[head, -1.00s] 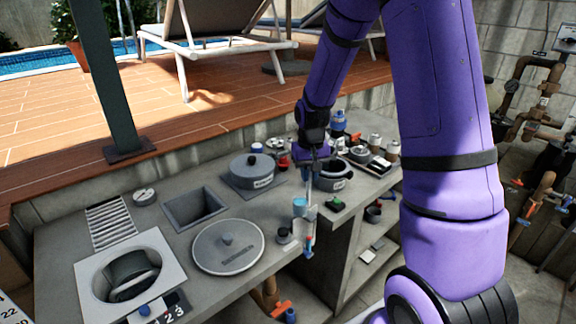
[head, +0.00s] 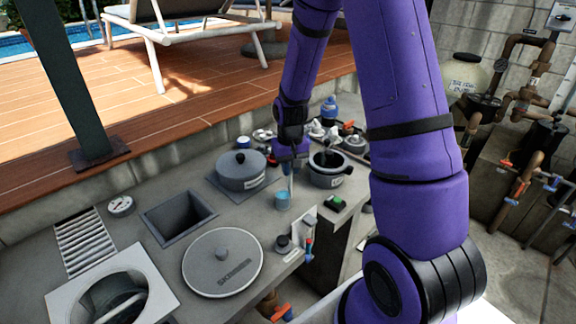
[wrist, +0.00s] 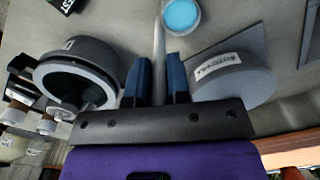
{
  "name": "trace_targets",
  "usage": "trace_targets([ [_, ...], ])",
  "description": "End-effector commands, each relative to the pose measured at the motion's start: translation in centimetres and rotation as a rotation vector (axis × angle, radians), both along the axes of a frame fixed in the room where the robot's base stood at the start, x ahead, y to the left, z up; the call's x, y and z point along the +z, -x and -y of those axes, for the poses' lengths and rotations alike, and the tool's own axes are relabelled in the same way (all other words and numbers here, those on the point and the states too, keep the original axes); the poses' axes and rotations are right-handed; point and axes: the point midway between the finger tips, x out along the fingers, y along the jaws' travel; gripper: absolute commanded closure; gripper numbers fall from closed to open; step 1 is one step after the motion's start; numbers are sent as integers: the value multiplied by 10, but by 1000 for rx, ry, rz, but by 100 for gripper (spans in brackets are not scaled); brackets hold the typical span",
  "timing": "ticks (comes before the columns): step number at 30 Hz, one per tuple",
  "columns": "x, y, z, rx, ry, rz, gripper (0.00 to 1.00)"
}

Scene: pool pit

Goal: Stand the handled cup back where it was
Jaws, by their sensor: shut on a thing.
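The handled cup (head: 283,200) is a small light-blue cup with a long thin grey handle (wrist: 159,48). My gripper (head: 291,163) is shut on that handle, with the cup below the fingers over the grey counter. In the wrist view the handle runs between the two blue fingers of my gripper (wrist: 158,78), and the cup (wrist: 180,16) shows at the top edge. I cannot tell whether the cup's bottom touches the counter.
A lidded grey pot (head: 241,172) stands left of the cup and an open dark pot (head: 330,170) right of it. A green-and-black box (head: 335,202) lies near the counter's edge. A round skimmer lid (head: 222,264) and square opening (head: 180,217) are in front and left.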

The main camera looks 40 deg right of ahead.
Motion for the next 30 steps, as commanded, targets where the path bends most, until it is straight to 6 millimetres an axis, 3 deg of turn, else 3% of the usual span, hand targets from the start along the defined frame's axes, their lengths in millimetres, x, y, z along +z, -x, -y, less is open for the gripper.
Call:
trace_targets([
  [8,-2,0,0,1,0,0,100],
  [9,-3,0,0,1,0,0,80],
  [12,-2,0,0,1,0,0,57],
  [23,2,0,0,1,1,2,57],
  [30,35,-1,0,1,2,6,57],
])
